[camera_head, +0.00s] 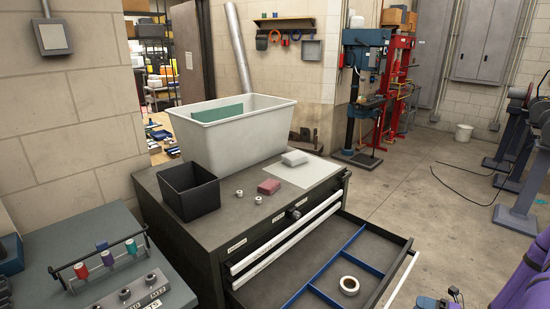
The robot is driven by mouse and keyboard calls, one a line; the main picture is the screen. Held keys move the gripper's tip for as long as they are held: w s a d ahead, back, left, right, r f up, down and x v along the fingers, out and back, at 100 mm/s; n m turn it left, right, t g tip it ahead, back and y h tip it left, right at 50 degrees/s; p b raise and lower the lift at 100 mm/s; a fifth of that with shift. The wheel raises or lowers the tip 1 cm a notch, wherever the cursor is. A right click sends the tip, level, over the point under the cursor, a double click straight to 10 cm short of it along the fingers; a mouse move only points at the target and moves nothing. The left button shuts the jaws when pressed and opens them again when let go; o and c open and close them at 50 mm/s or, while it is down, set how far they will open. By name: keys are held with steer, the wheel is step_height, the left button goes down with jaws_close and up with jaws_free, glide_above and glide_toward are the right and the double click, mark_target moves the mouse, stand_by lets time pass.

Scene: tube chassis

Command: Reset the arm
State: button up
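Purple rounded parts fill the lower right corner of the head view, and they look like links of my own arm. A small purple and black part shows at the bottom edge, left of them, cut off by the frame. No gripper fingers can be made out.
On the cabinet top are a large white bin (250,150), a black open box (189,190), a reddish block (268,187), a pale block (294,158) and small metal nuts. The floor behind is mostly clear.

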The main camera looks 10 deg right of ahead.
steer(key=w+a+r+n+g+h, duration=0.1)
steer(key=a+r+n+g, duration=0.3)
steer(key=r+n, duration=0.45)
steer(key=w+a+r+n+g+h, duration=0.15)
steer(key=a+r+n+g, duration=0.35)
steer(key=r, duration=0.7)
steer(key=w+a+r+n+g+h, duration=0.1)
steer(key=w+a+r+n+g, duration=0.15)
steer(key=r+n, duration=0.75)
steer(key=s+a+r+n+t+h, duration=0.2)
steer(key=s+a+r+n+h, duration=0.2)
steer(key=s+r+n, duration=0.4)
steer(key=s+a+r+n+t+h, duration=0.3)
steer(key=s+a+r+n+h, duration=0.2)
steer(key=s+r+n, duration=0.4)
step_height(320, 180, up, 5)
steer(key=shift+s+a+r+n, duration=0.1)
steer(key=shift+s+a+n, duration=0.2)
steer(key=shift+a+n, duration=0.25)
